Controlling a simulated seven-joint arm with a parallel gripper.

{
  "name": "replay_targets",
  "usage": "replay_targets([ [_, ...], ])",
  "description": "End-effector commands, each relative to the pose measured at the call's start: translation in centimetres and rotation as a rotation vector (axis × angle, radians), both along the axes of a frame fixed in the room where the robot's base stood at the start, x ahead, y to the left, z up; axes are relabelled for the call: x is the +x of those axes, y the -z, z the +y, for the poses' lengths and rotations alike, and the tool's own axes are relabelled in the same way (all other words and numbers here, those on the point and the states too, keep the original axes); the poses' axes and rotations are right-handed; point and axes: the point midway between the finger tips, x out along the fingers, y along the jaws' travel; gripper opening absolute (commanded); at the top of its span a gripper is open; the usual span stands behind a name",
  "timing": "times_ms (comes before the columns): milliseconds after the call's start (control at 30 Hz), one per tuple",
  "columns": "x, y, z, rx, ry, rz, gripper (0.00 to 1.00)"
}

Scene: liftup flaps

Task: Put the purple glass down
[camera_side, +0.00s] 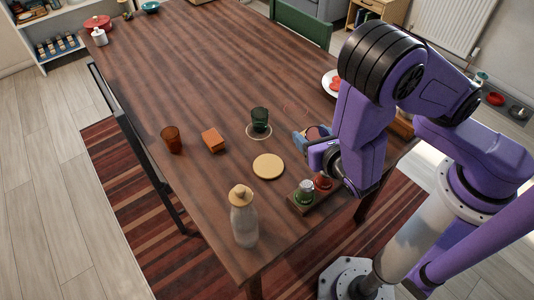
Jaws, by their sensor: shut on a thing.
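My gripper (306,139) is at the right side of the wooden table, partly hidden behind my purple arm. It is shut on a small reddish-purple thing, which looks like the purple glass (318,131). Only part of the glass shows, and I cannot tell whether its base touches the table. A thin reddish ring (295,106) is marked on the table just beyond the gripper.
A dark green glass (260,117) stands on a pale-ringed mat left of my gripper. An amber glass (171,140), an orange box (212,140), a round tan disc (268,166), a stoppered bottle (243,219) and a small rack of jars (304,194) stand nearby. The table's far half is mostly clear.

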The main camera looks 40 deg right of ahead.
Motion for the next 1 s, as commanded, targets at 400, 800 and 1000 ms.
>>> replay_targets([
  [400,7.4,3.9,3.0,0.001,0.005,0.000,0.28],
  [800,10.8,8.5,4.6,0.002,0.001,-0.001,0.28],
  [1000,11.4,9.9,4.8,0.000,0.001,0.000,0.28],
])
